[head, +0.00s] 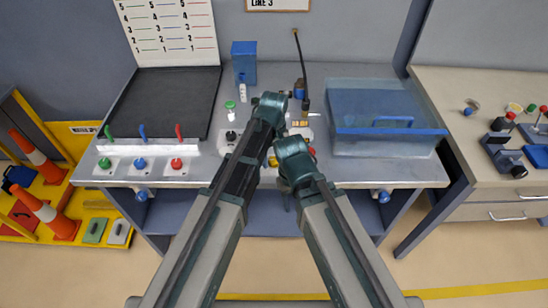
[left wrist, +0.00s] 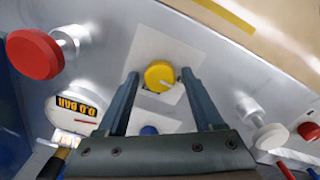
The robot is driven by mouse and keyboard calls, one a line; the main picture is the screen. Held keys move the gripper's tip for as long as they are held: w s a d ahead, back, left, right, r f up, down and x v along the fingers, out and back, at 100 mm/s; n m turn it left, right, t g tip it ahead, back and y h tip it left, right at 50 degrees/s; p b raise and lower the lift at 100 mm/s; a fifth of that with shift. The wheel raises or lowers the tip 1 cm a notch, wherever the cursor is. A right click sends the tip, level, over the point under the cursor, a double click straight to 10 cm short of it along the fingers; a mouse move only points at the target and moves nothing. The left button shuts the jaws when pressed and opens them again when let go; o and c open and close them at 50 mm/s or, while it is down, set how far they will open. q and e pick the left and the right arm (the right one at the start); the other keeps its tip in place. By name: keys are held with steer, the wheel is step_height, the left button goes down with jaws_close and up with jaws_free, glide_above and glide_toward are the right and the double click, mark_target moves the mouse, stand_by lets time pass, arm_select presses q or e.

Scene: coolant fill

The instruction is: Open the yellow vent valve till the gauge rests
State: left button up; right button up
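The yellow vent valve (left wrist: 158,74) is a round yellow knob with a pale pointer mark, on a white plate in the left wrist view. My left gripper (left wrist: 161,81) is open, one finger on each side of the knob; I cannot tell whether they touch it.

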mark_target(274, 160)
arm_select(q)
steer(key=shift+o, duration=0.3)
steer(key=shift+r, duration=0.15)
step_height(274, 160, up, 14)
steer(key=p, duration=1.4)
steer(key=shift+f, duration=0.2)
steer(key=s+a+m, duration=0.3)
steer(key=s+a, duration=0.3)
steer(key=a, duration=0.2)
steer(key=s+a+m, duration=0.3)
steer(key=s+a, duration=0.2)
steer(key=a, duration=0.4)
steer(key=s+d+f+m+y+b, duration=0.1)
steer(key=s+d+f+m+b, duration=0.2)
steer(key=d, duration=0.8)
step_height(274, 160, down, 2)
steer(key=s+b, duration=0.2)
steer(key=shift+s+f+m+b, duration=0.25)
steer(key=shift+s+m+b, duration=0.05)
steer(key=shift+s+b, duration=0.05)
steer(key=shift+d, duration=0.15)
